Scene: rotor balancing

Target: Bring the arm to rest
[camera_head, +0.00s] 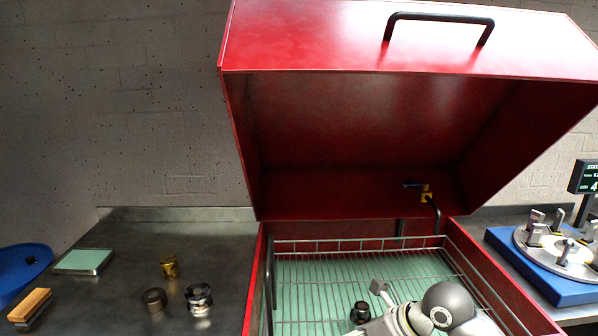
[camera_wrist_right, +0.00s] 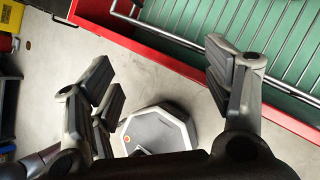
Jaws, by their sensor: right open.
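My right arm (camera_head: 445,306) shows at the bottom of the head view, in front of the red washer's basket. My right gripper (camera_wrist_right: 163,88) is open and empty in the right wrist view. Its fingers are spread wide above the bare floor, just outside the washer's red front edge (camera_wrist_right: 140,45). My left gripper is in neither view.
The red washer's lid (camera_head: 350,130) stands open above a wire basket (camera_head: 330,240) holding a small dark cylinder (camera_head: 360,312). On the left bench are a brush (camera_head: 30,306), a green-topped block (camera_head: 83,261) and several small metal parts. A blue balancer (camera_head: 545,275) stands right.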

